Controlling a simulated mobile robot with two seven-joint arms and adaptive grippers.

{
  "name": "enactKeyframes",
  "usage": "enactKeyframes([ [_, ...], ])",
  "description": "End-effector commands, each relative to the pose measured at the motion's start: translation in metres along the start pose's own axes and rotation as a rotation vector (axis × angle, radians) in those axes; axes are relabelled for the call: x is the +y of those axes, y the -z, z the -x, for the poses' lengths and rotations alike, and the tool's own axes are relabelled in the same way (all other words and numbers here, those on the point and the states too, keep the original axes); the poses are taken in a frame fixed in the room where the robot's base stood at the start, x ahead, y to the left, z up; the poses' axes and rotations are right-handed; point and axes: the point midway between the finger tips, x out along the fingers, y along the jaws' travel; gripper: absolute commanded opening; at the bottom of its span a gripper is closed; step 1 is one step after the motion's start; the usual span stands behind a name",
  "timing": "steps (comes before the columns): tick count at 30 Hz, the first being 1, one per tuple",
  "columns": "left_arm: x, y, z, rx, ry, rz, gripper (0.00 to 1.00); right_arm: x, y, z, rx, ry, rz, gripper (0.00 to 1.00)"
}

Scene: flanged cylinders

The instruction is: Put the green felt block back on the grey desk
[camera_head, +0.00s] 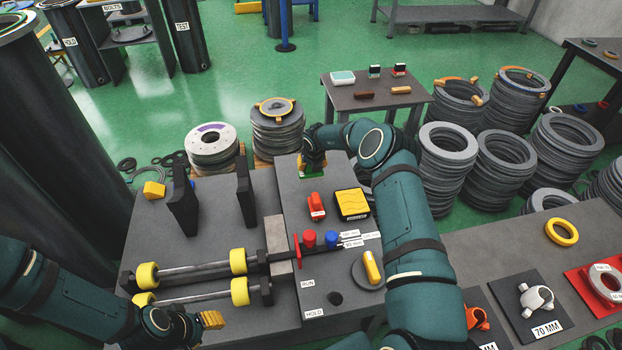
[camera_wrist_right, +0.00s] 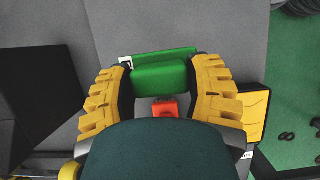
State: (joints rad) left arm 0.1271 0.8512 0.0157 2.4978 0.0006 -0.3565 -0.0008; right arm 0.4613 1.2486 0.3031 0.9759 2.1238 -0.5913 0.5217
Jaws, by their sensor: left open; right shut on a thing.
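The green felt block (camera_wrist_right: 160,77) is between the yellow fingers of my right gripper in the right wrist view. My right gripper (camera_head: 313,168) is shut on it, pointing down at the far end of the grey machine panel; the arm hides most of the block in the head view. A second green strip shows just beyond the block in the wrist view; I cannot tell whether it is a separate piece. A small grey desk (camera_head: 350,104) stands behind the panel. My left gripper (camera_head: 211,320) is open and empty at the lower left, near the machine's front.
A red switch (camera_head: 316,206) and a yellow pad (camera_head: 351,204) are on the panel near my right gripper. The desk holds stamps (camera_head: 375,71), a pale box (camera_head: 342,77) and brown blocks (camera_head: 364,95); its front part is bare. Stacked rings (camera_head: 450,146) stand right of it.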

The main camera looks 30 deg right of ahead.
Motion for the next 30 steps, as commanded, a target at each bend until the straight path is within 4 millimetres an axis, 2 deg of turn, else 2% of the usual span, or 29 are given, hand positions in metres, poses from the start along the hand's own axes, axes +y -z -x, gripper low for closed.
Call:
enactKeyframes([
  [1,-0.002,0.000,-0.004,0.001,0.000,0.000,0.47,0.000,0.004,-0.010,0.000,0.000,0.001,0.14],
  [8,-0.003,0.001,-0.009,0.004,0.000,0.000,0.47,0.000,0.012,-0.030,0.000,0.000,0.000,0.14],
  [13,-0.005,0.001,-0.015,0.007,0.001,-0.001,0.47,0.000,0.021,-0.051,-0.001,0.001,0.001,0.14],
  [25,-0.005,0.002,-0.014,0.007,0.001,-0.001,0.47,0.000,0.022,-0.055,-0.001,0.000,0.000,0.14],
  [26,-0.005,0.002,-0.014,0.007,0.001,-0.001,0.47,0.000,0.023,-0.055,-0.001,0.000,0.000,0.64],
  [27,-0.005,0.002,-0.014,0.007,0.001,-0.001,0.47,0.000,0.023,-0.055,-0.001,0.000,0.001,0.78],
  [28,-0.005,0.001,-0.014,0.007,0.001,-0.001,0.47,0.000,0.023,-0.055,-0.001,0.000,0.001,0.85],
  [30,-0.005,0.001,-0.014,0.007,0.001,-0.001,0.47,0.000,0.023,-0.055,-0.001,0.000,0.001,0.85],
])
